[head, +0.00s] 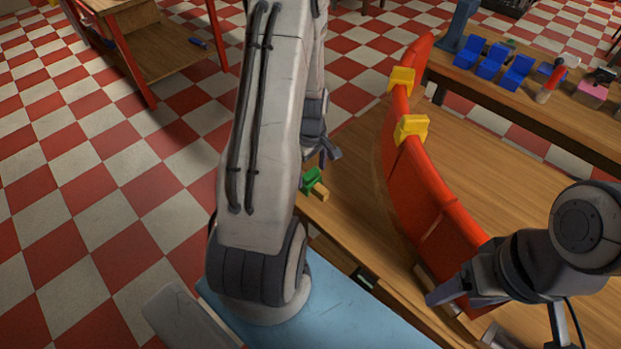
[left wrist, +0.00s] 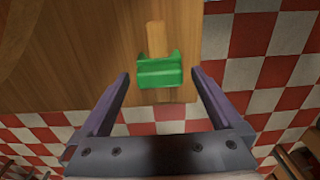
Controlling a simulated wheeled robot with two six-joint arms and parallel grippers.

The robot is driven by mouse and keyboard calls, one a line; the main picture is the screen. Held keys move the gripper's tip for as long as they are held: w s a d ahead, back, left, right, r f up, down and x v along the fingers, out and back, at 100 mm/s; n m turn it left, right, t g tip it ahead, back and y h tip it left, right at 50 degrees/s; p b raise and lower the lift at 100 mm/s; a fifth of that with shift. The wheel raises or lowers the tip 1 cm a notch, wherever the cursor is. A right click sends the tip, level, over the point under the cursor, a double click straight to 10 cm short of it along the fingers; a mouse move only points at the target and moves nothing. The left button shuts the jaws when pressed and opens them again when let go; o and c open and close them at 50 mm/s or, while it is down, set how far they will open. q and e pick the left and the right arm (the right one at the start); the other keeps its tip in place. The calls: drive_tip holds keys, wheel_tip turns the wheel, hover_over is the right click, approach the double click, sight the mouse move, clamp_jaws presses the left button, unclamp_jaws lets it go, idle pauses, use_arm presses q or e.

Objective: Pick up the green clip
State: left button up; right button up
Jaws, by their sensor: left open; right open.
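The green clip (head: 312,178) lies on the wooden table near its left edge, just right of my left arm in the head view. In the left wrist view the green clip (left wrist: 158,72) sits ahead of my left gripper, at the end of a small light wooden piece (left wrist: 156,38). My left gripper (left wrist: 160,88) is open, its two fingers apart on either side of the clip and not visibly touching it. In the head view my left gripper (head: 326,150) is partly hidden behind the arm. My right gripper (head: 455,300) is at the lower right, beside the red curved wall.
A red curved wall (head: 432,190) with two yellow clips (head: 411,129) stands on the table (head: 350,165). A back table (head: 500,95) holds several blue parts (head: 491,62) and a red-and-white item (head: 550,82). A wooden shelf unit (head: 165,60) stands at the upper left.

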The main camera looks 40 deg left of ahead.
sight(316, 173)
use_arm(q)
drive_tip(key=shift+f, duration=0.75)
drive_tip(key=c, duration=1.3)
drive_tip(key=shift+o, duration=0.2)
drive_tip(key=shift+r, duration=0.55)
drive_tip(key=r, duration=0.2)
drive_tip(key=d+r, duration=0.1)
drive_tip(key=shift+w+r, duration=0.4)
drive_tip(key=w+d+r+p, duration=0.4)
drive_tip(key=w+d+r, duration=0.1)
drive_tip(key=d+r, duration=0.4)
wheel_tip(316, 173, up, 2)
drive_tip(key=shift+w+r+p, duration=0.1)
drive_tip(key=shift+w+p, duration=0.1)
drive_tip(key=shift+p, duration=0.1)
